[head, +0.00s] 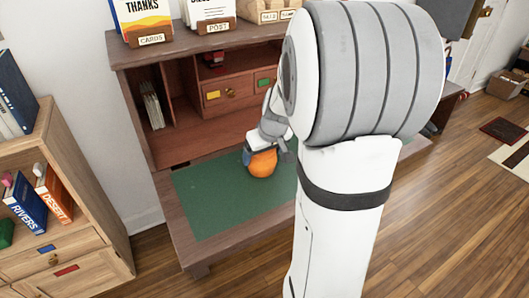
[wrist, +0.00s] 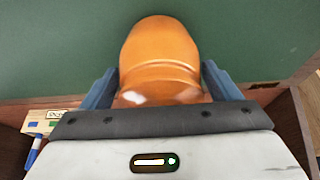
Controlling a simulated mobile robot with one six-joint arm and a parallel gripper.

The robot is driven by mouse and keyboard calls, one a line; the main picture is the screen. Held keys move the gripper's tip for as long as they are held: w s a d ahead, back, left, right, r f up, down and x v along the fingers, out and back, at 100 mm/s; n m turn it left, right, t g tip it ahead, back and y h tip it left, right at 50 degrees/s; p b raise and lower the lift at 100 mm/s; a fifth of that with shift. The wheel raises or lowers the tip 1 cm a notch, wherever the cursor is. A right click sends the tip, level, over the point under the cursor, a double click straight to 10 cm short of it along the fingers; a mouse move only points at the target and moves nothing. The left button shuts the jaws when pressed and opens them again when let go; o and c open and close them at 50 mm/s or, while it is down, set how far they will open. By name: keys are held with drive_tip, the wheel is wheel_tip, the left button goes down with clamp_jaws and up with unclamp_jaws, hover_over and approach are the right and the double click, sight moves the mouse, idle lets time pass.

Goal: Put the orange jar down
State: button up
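The orange jar (head: 262,164) is at the desk's green writing surface (head: 205,200), left of my arm in the head view. In the wrist view the jar (wrist: 160,55) is large and central, its wider end away from the gripper. I cannot tell whether the jar's far end touches the green surface. My arm hides the right part of the desk.
The desk's hutch (head: 215,125) with small drawers stands behind the jar. Card holders (head: 150,25) are on its top. A bookcase (head: 70,190) with books stands at the left. The green surface left of the jar is clear.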

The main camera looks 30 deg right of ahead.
drive_tip(key=shift+o, duration=1.3)
drive_tip(key=shift+r, duration=0.1)
drive_tip(key=shift+r, duration=0.3)
drive_tip(key=p+v, duration=0.2)
drive_tip(key=v, duration=0.9)
drive_tip(key=s+a+f+g, duration=0.1)
drive_tip(key=s+a+f, duration=0.1)
drive_tip(key=s+a, duration=0.5)
drive_tip(key=s+a+f+g, duration=0.1)
drive_tip(key=s+a+f, duration=0.2)
drive_tip(key=s+a, duration=0.4)
drive_tip(key=shift+s+f+g, duration=0.25)
drive_tip(key=shift+f+g, duration=0.05)
drive_tip(key=shift+g, duration=0.1)
drive_tip(key=shift+a, duration=0.15)
